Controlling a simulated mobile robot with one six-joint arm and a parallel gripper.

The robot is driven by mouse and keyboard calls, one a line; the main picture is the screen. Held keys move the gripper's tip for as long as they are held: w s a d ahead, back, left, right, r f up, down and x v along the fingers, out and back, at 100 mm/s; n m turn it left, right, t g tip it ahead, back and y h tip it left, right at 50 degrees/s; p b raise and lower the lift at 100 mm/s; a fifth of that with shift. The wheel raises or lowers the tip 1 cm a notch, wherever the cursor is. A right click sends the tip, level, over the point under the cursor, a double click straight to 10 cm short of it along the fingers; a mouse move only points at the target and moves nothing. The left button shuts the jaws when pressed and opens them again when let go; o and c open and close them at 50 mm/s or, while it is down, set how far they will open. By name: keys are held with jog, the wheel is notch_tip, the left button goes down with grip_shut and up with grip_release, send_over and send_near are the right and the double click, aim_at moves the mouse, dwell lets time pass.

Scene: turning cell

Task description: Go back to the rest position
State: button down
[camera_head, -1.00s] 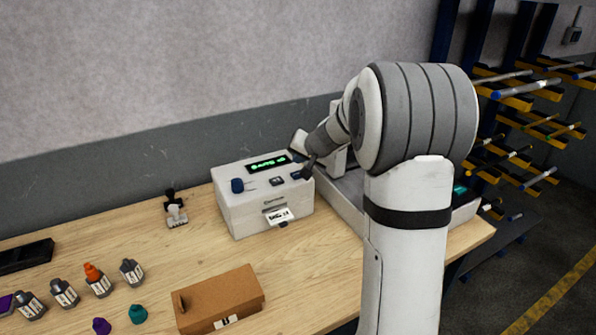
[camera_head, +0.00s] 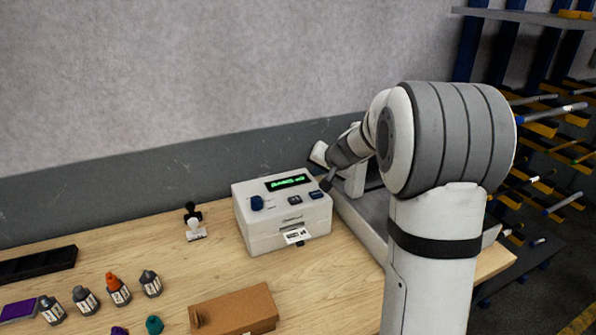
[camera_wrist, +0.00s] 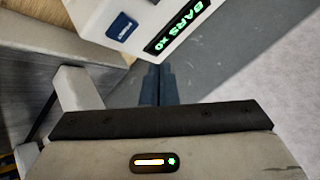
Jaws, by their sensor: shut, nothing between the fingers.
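My gripper (camera_wrist: 158,84) is shut and empty in the wrist view, its dark fingers together just below the corner of the white label printer (camera_wrist: 105,20). In the head view the gripper (camera_head: 327,184) is small and dark, close to the right end of the same white printer (camera_head: 270,235). I cannot tell whether it touches the printer. The printer has a green lit display (camera_head: 288,182), a blue knob (camera_head: 256,203) and buttons. A printed label (camera_head: 297,236) sticks out of its front slot. My arm hides part of the bench to the right.
The wooden bench (camera_head: 150,270) holds a stamp (camera_head: 194,222), several small bottles (camera_head: 118,290), a black tray (camera_head: 38,265), a purple pad (camera_head: 18,309) and a brown box (camera_head: 235,312). A rack with bars (camera_head: 550,120) stands at the right. A grey wall (camera_head: 150,80) is behind.

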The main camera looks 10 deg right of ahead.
jog(key=s+a+r+n+g, duration=0.25)
jog(key=s+a, duration=0.35)
jog(key=s, duration=0.4)
jog(key=s+f+n+g+h, duration=0.2)
jog(key=s+n+g, duration=0.1)
jog(key=s, duration=2.3)
jog(key=shift+s+h, duration=0.4)
